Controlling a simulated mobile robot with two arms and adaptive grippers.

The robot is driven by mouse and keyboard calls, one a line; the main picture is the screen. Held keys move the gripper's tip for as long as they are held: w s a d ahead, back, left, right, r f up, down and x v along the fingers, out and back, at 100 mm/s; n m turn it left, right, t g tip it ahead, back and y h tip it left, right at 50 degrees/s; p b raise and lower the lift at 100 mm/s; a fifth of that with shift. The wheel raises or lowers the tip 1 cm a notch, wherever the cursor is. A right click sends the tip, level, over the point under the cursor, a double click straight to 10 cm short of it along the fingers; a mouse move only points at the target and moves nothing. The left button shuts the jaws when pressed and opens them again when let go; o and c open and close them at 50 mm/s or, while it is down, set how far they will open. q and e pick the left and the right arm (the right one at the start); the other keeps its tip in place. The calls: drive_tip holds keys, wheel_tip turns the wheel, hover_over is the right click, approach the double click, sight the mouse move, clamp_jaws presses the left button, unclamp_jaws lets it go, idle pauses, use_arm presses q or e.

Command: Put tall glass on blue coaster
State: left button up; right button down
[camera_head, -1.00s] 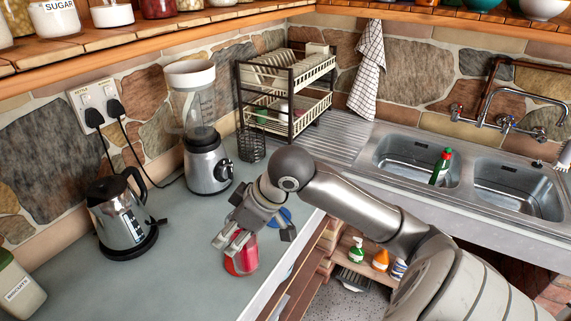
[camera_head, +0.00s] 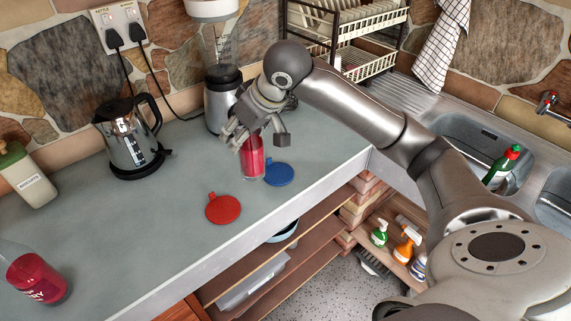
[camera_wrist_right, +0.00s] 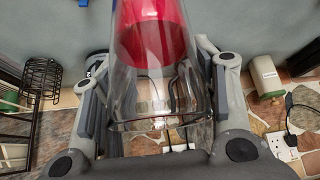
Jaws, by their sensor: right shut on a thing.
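The tall glass (camera_head: 252,162) holds something red and is upright in the head view. My right gripper (camera_head: 257,140) is shut on it, with a finger on either side. The glass also fills the middle of the right wrist view (camera_wrist_right: 160,75), between the two fingers. The blue coaster (camera_head: 280,174) lies flat on the counter, just right of the glass's lower end. I cannot tell whether the glass base touches the counter or hangs slightly above it. My left gripper is not in view.
A bare red coaster (camera_head: 223,209) lies nearer the counter's front edge. A kettle (camera_head: 130,138) and a blender (camera_head: 222,95) stand behind. A bottle with red contents (camera_head: 37,278) is at the lower left. The counter (camera_head: 120,235) is clear in the middle.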

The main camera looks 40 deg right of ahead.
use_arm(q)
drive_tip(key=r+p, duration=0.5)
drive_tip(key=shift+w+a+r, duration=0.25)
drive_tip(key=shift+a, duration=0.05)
use_arm(e)
drive_tip(key=w+d+f, duration=0.7)
drive_tip(key=d+f, duration=0.4)
drive_tip(key=f, duration=0.1)
drive_tip(key=shift+d+f, duration=0.3)
drive_tip(key=shift+f, duration=0.05)
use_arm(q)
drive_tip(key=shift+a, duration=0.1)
use_arm(e)
drive_tip(key=c, duration=0.6)
unclamp_jaws()
drive_tip(key=shift+f, duration=0.15)
drive_tip(key=shift+o, duration=0.2)
